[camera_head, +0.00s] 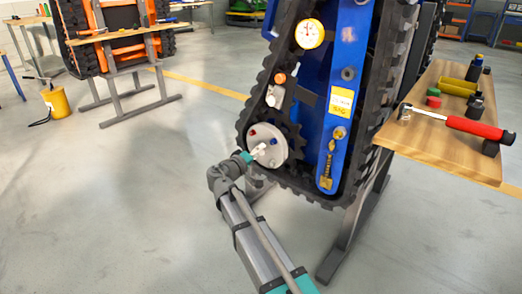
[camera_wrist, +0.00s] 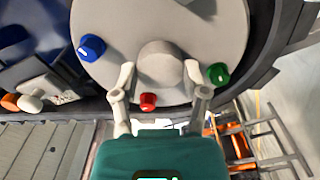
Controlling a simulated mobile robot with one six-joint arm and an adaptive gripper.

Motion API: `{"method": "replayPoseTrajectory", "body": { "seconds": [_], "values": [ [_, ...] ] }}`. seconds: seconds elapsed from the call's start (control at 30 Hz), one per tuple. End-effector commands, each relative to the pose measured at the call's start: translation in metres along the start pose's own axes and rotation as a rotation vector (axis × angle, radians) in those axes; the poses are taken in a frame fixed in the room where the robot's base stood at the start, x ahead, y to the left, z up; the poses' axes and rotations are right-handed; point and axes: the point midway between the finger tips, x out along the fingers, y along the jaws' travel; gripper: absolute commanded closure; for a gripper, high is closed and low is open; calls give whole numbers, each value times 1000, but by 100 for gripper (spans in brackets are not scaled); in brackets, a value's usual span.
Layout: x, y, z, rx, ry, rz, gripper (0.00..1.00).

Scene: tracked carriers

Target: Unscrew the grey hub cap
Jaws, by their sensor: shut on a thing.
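The grey hub cap (camera_wrist: 160,58) is a round knob at the middle of the light grey hub disc (camera_wrist: 215,35) in the wrist view. My gripper (camera_wrist: 160,72) has one finger on each side of the cap and is shut on it. Blue (camera_wrist: 91,48), red (camera_wrist: 148,102) and green (camera_wrist: 218,73) knobs sit around the cap on the disc. In the head view the disc (camera_head: 276,162) is low on the tracked carrier, and my gripper (camera_head: 259,150) reaches its middle from the lower left. The cap is hard to make out there.
The blue carrier (camera_head: 343,60) with its black track (camera_head: 249,115) stands around the hub. A wooden bench (camera_head: 440,140) at right holds a red-handled tool (camera_head: 475,128) and several small containers. An orange carrier and a yellow bucket (camera_head: 56,102) are at left. The floor at lower left is clear.

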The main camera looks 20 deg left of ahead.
Motion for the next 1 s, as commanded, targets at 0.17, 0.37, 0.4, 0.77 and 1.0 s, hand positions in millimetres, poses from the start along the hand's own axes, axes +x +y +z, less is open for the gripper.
{"method": "replayPoseTrajectory", "body": {
  "seconds": [0.17,0.37,0.4,0.77,1.0],
  "values": [
    [-1,-1,-2,-139,3,-2,76],
    [-1,-1,-2,-297,4,-2,76],
    [-1,-1,-2,-328,4,-2,76],
    [-1,-1,-2,-586,5,-1,76],
    [-1,-1,-2,-621,5,-1,76]
  ]
}}
